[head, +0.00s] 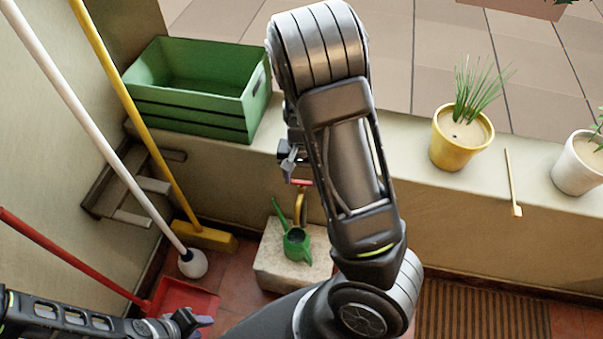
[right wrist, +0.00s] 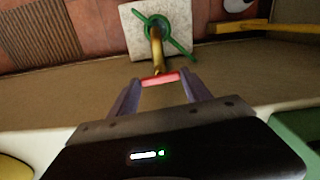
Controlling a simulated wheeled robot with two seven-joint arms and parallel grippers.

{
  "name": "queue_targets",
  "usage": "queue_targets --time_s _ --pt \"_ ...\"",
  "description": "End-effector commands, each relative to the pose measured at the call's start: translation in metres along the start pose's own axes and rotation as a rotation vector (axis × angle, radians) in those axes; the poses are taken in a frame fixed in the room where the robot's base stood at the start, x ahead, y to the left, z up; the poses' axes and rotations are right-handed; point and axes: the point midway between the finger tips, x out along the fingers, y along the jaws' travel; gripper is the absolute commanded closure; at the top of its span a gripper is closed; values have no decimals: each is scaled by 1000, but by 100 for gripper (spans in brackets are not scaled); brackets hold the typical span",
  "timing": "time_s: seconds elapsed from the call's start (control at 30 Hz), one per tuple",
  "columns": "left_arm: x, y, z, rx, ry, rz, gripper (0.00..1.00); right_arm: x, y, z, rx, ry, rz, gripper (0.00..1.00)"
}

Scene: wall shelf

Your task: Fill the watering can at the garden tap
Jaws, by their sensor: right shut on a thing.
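The garden tap (head: 301,207) has a brass body and a red handle (head: 300,182). It stands out from the low wall above the green watering can (head: 296,245). The can sits upright on a pale stone block (head: 268,270), its spout to the upper left. My right gripper (right wrist: 160,83) is shut on the red handle. In the right wrist view the brass tap (right wrist: 157,50) hides the middle of the can (right wrist: 177,39). I see no clear water stream. My left gripper (head: 197,320) is low at the bottom left, away from the can; its finger gap is unclear.
A green crate (head: 190,112) and a yellow plant pot (head: 460,150) stand on the wall ledge. A white-handled brush (head: 95,115), a yellow broom (head: 135,95) and a red dustpan (head: 185,298) fill the left corner. A slatted mat (head: 480,312) lies at the lower right.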

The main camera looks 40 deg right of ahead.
Motion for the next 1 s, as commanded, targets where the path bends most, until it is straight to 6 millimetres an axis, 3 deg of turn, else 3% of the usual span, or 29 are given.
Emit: queue_targets --time_s 0.07,0.37,0.4,0.63,1.0 --pt "-12 5 0 0 0 0 67 -5 1 0 73 -2 2 84" --pt "-10 4 0 0 0 0 67 0 0 0 107 1 0 84" --pt "-10 4 0 0 0 0 67 0 0 0 106 1 0 40" --pt "-10 4 0 0 0 0 67 0 0 0 104 1 0 22" --pt "-13 5 0 0 0 0 67 -8 -1 0 102 1 -2 22"
